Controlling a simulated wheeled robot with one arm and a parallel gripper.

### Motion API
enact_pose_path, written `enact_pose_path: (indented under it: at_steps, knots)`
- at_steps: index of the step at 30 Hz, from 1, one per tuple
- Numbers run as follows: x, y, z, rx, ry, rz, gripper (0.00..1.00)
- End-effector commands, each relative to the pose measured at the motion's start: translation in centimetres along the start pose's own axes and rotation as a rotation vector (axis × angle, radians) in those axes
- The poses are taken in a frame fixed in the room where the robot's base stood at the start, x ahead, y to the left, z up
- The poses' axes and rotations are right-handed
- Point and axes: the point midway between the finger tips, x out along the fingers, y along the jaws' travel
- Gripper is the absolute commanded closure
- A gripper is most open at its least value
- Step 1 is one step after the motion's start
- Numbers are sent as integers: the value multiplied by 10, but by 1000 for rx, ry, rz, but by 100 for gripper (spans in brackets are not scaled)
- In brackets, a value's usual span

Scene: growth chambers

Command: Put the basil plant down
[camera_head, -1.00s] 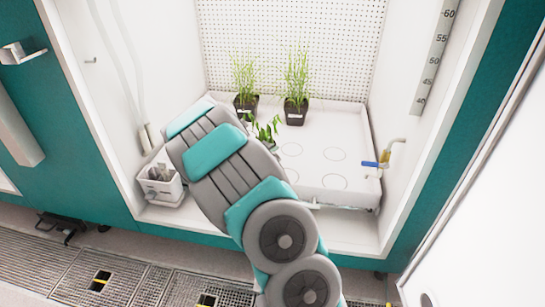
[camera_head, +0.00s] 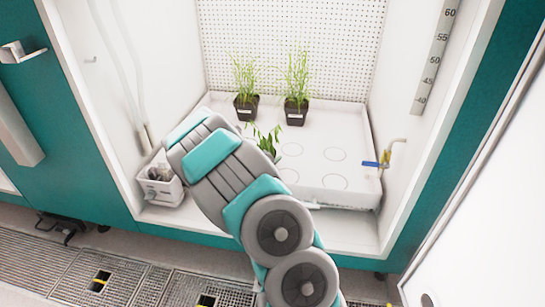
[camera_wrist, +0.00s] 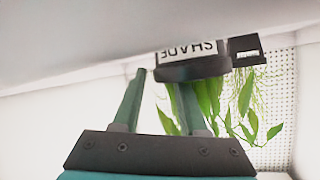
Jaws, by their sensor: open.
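The leafy green plant (camera_head: 268,138), taken as the basil, stands on the white tray (camera_head: 345,165) in the chamber. My arm hides part of its pot in the head view. In the wrist view the picture is upside down; its leaves (camera_wrist: 248,95) hang below a dark pot (camera_wrist: 190,72) with a white label reading "SHADE". My gripper (camera_wrist: 156,80) is open, with nothing between its fingers. One finger overlaps the pot's near side in the picture; I cannot tell whether it touches. The fingers are hidden behind my arm in the head view.
Two grassy plants in black pots (camera_head: 246,108) (camera_head: 296,112) stand at the tray's back. Empty marked circles (camera_head: 335,154) lie to the right. A blue-handled tap (camera_head: 375,164) is at the right wall, a white caddy (camera_head: 160,186) at the left.

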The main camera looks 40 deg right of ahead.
Motion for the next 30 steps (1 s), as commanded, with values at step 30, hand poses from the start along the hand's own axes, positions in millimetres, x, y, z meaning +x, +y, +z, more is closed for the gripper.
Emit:
enact_pose_path:
  at_steps: [30]
  knots:
    - [-117, 0, 0, 0, -1, 0, 58]
